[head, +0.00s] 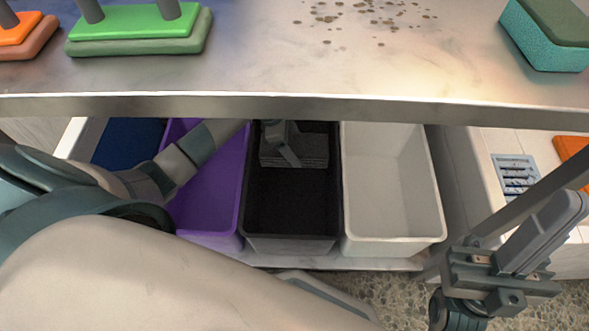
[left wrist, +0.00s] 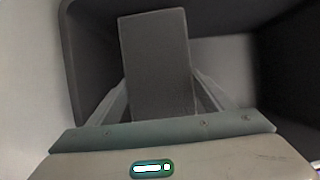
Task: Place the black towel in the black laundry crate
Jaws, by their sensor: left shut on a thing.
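The black laundry crate (head: 291,225) stands under the table edge, between a purple crate and a white one. My left arm reaches in from the left, and my left gripper (head: 285,147) is inside the far part of the black crate. It is shut on the black towel (head: 308,158), a dark grey folded block. In the left wrist view the towel (left wrist: 157,60) stands between the two fingers, with the dark crate walls (left wrist: 85,50) around it. Whether the towel touches the crate floor is unclear. My right gripper (head: 500,280) is at the lower right, away from the crates; its jaws are unclear.
The purple crate (head: 215,200) and the white crate (head: 393,190) flank the black one, and a blue crate (head: 125,145) is further left. The table edge (head: 300,105) overhangs the crates. A green brush (head: 140,30) and a teal sponge (head: 545,40) lie on top.

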